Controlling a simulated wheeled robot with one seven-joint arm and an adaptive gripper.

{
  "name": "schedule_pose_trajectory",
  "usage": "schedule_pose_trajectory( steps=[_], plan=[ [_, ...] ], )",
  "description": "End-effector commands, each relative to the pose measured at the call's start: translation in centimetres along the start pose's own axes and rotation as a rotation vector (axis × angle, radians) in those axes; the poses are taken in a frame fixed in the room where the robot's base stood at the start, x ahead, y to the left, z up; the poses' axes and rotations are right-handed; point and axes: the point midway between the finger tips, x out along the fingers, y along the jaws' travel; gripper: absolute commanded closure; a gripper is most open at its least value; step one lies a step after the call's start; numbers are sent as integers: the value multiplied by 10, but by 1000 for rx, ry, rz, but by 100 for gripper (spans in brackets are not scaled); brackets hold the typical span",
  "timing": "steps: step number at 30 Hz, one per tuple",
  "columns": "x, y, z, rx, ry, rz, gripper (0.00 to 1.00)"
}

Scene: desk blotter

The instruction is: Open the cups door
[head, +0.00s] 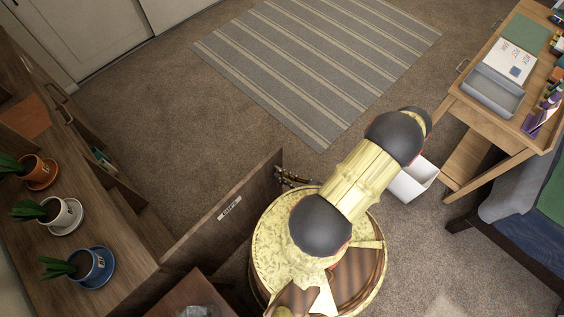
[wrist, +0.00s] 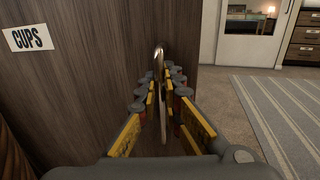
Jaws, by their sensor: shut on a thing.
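The cups door (head: 215,225) is a dark wood panel that stands swung out from the cabinet at the left. Its white CUPS label (head: 229,207) also shows in the wrist view (wrist: 30,37). The door fills the left and middle of the wrist view (wrist: 85,85). An upright metal handle (wrist: 159,62) is on the door near its free edge. My gripper (head: 296,178) is at the outer end of the door. In the wrist view my gripper (wrist: 160,95) has its fingers on both sides of the handle and is shut on it.
A striped rug (head: 315,65) lies on open carpet beyond the door. A desk (head: 490,125) and a white bin (head: 413,182) stand at the right.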

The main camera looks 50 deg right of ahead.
Motion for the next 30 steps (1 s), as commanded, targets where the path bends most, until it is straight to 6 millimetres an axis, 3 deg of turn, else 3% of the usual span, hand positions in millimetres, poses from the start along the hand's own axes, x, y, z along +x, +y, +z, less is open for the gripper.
schedule_pose_trajectory(
  steps=[1, 2, 4, 17, 30],
  plan=[
    [0, -1, 0, -2, 0, -1, 100],
    [0, -1, 0, -2, 0, -1, 91],
    [0, -1, 0, -1, 0, -1, 87],
    [0, 0, 7, -1, 0, 0, 87],
    [0, 0, 73, -2, -6, 2, 87]
  ],
)
